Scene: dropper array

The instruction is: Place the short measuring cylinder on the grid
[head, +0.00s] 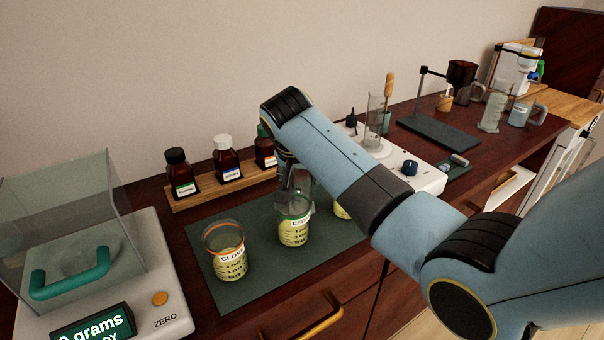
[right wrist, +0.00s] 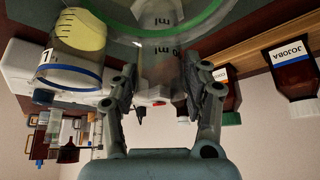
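My right gripper (head: 295,185) hangs over the green-rimmed CEDAR beaker (head: 293,230) on the dark mat. In the right wrist view its two fingers (right wrist: 160,85) stand on either side of a clear glass vessel with "ml" marks (right wrist: 160,62), which appears to be the short measuring cylinder. The fingers seem to press on it. The beaker's green rim (right wrist: 205,28) shows close beyond it. Glass and overlap hide its exact ends. I cannot make out the grid for certain. My left gripper is not in view.
An orange-rimmed CLOVE beaker (head: 229,262) stands left on the mat (head: 262,282). A third beaker (head: 341,211) is partly behind my arm. Brown bottles (head: 228,160) stand behind. A balance (head: 150,285) is at left; a white hotplate (head: 430,178) and glass cylinder (head: 375,118) are farther right.

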